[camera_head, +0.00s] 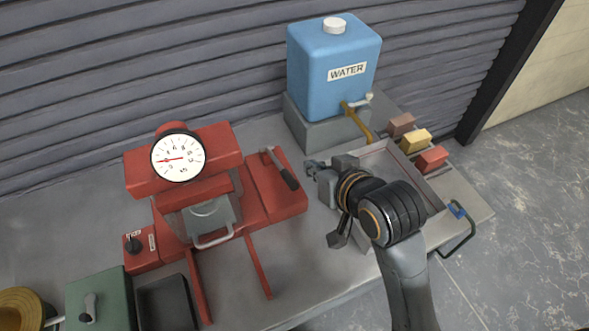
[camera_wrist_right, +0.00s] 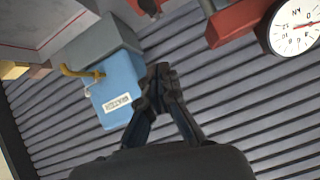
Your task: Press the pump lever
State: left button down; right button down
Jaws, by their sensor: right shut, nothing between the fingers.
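The pump lever (camera_head: 287,177) sits on the right side of the red press (camera_head: 277,196). It has a dark handle on a grey metal arm and slants down to the right. My right gripper (camera_head: 311,168) is shut and empty. In the head view its fingertips appear just right of the lever's handle, with a small gap; I cannot tell their height above it. In the right wrist view, the closed fingertips (camera_wrist_right: 160,76) point toward the grey shutter. My left gripper is not in view.
A round gauge (camera_head: 178,156) tops the press. A blue water tank (camera_head: 318,82) with a brass tap (camera_head: 357,120) stands behind my right gripper. A grey tray (camera_head: 375,158) and several coloured blocks (camera_head: 415,141) lie right. A green box (camera_head: 101,299) stands at the lower left.

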jog(key=shift+f, duration=0.1)
jog(key=p, duration=0.3)
send_over(294, 179)
jog(key=w, duration=0.1)
notch_tip(294, 179, down, 5)
jog(key=f, duration=0.3)
jog(key=shift+s+f+p, duration=0.2)
jog(key=shift+s+p, duration=0.15)
jog(key=shift+s, duration=0.05)
jog(key=shift+s+f, duration=0.25)
jog(key=shift+f, duration=0.2)
jog(key=shift+w, duration=0.1)
